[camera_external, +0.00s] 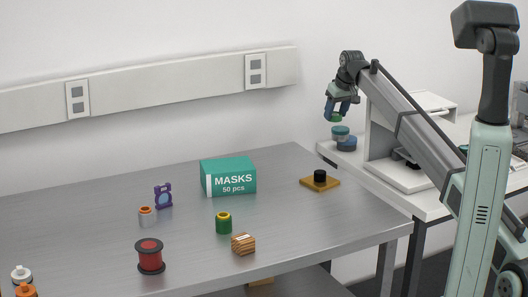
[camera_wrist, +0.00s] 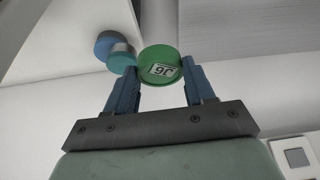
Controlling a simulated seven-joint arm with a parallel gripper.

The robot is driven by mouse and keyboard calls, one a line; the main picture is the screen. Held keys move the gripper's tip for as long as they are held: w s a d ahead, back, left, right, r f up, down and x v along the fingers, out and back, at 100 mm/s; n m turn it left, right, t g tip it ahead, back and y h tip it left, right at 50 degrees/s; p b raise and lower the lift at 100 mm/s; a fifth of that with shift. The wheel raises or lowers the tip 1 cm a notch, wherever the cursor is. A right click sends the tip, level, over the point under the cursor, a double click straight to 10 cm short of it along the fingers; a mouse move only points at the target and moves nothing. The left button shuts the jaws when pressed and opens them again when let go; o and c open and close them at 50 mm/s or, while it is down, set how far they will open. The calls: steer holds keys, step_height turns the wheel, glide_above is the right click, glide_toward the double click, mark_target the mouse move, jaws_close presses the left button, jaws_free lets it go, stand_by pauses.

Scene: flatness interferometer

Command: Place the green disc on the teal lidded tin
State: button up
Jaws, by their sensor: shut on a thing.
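My gripper (camera_external: 340,107) is above the white bench at the right, shut on the green disc (camera_wrist: 159,66). In the wrist view the disc sits between the two blue fingers (camera_wrist: 160,86) and has a white label with dark characters. The disc also shows under the fingers in the external view (camera_external: 335,118). A teal-lidded tin (camera_external: 340,131) with a greyish side is just below the disc, apart from it in the external view. Its teal lid (camera_wrist: 122,63) is left of the disc in the wrist view. I cannot tell the exact height gap.
A blue round thing (camera_external: 347,144) is right by the tin; whether they are stacked or side by side is unclear. A white instrument (camera_external: 405,176) stands to the right on the bench. The grey table (camera_external: 300,230) holds a masks box (camera_external: 228,177), a red spool (camera_external: 150,258) and several small items.

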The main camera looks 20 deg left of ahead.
steer(key=w+a+r+m+t+h, duration=0.1)
steer(key=w+m, duration=0.2)
steer(key=w, duration=0.3)
steer(key=w+a+r+m+h, duration=0.1)
steer(key=w+r+m, duration=0.1)
steer(key=w, duration=0.3)
steer(key=m+h, duration=0.2)
steer(key=m, duration=0.5)
glide_toward(341, 128)
steer(key=shift+t, duration=0.3)
steer(key=shift+x, duration=2.9)
steer(key=shift+s+f, duration=0.1)
steer(key=o, duration=1.1)
steer(key=shift+c, duration=0.2)
steer(key=v, duration=1.2)
